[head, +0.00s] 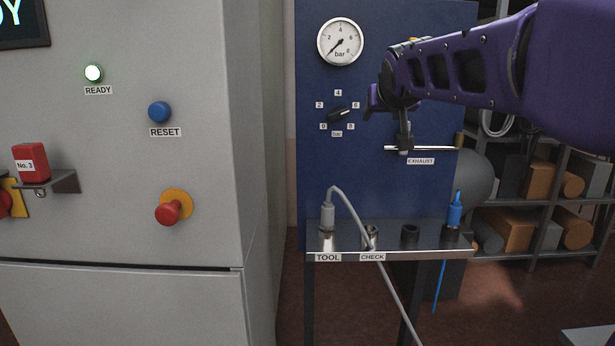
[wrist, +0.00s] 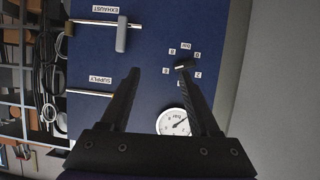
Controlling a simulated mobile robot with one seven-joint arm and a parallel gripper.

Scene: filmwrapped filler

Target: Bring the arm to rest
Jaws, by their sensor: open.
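My purple arm (head: 455,75) reaches in from the right in the head view, in front of the blue panel (head: 320,180). My gripper (head: 373,101) is open, just right of the black bar knob (head: 339,115). In the wrist view my gripper (wrist: 159,70) has its two dark fingers spread with nothing between them. The knob (wrist: 183,65) shows near the tip of the right finger there; I cannot tell how far apart they are in depth.
A pressure gauge (head: 340,41) sits above the knob. The grey exhaust lever (head: 404,138) hangs below my arm. A metal shelf (head: 385,240) holds a grey hose plug (head: 327,214) and a blue plug (head: 455,214). A grey cabinet (head: 120,220) stands left; racks (head: 540,205) stand behind.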

